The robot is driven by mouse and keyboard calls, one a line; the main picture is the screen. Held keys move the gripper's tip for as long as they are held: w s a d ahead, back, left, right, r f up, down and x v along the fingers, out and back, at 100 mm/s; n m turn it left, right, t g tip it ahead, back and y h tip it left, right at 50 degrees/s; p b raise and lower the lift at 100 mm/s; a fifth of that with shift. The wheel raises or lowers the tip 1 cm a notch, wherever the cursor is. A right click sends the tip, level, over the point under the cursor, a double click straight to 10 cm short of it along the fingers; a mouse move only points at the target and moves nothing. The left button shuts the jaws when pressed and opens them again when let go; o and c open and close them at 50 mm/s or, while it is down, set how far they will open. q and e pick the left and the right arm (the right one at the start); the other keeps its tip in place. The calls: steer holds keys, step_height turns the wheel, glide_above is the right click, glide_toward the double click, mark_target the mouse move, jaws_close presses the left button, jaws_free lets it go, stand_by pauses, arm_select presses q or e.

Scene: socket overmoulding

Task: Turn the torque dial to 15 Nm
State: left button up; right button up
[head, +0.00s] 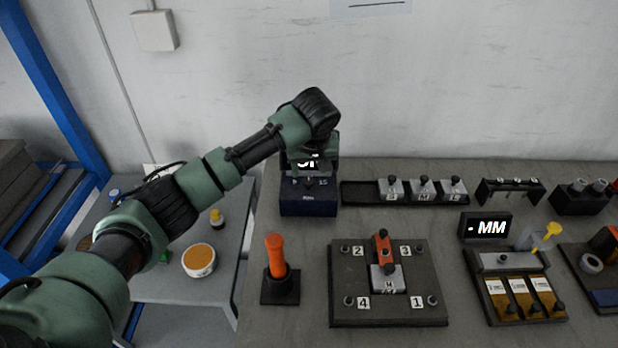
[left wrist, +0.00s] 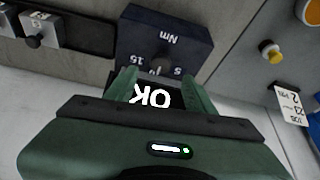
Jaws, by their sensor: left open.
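The torque unit (head: 308,202) is a dark blue box at the back left of the bench, with a small dark dial (head: 309,182) on its face. Its display, partly hidden by my left arm in the head view, reads OK (left wrist: 152,98) in the left wrist view. There the box (left wrist: 140,32) appears upside down, with Nm and the marks 15 and 5 around the dial (left wrist: 160,63). My left gripper (left wrist: 158,82) is open, its fingers apart on either side of the dial area. Contact and the dial's exact pointing cannot be told. My right gripper is not in view.
A black rail with several grey blocks (head: 424,188) stands right of the unit. In front are an orange-handled tool (head: 277,255) in a stand, a numbered plate (head: 342,312) and an MM display (head: 487,227). A lower side table (head: 225,275) holds an orange-topped tub (head: 199,259).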

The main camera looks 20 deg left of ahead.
mark_target(309, 180)
arm_select(q)
steer(key=x, duration=0.5)
steer(key=shift+w+f+p, duration=0.1)
steer(key=shift+f+p, duration=0.25)
jaws_close()
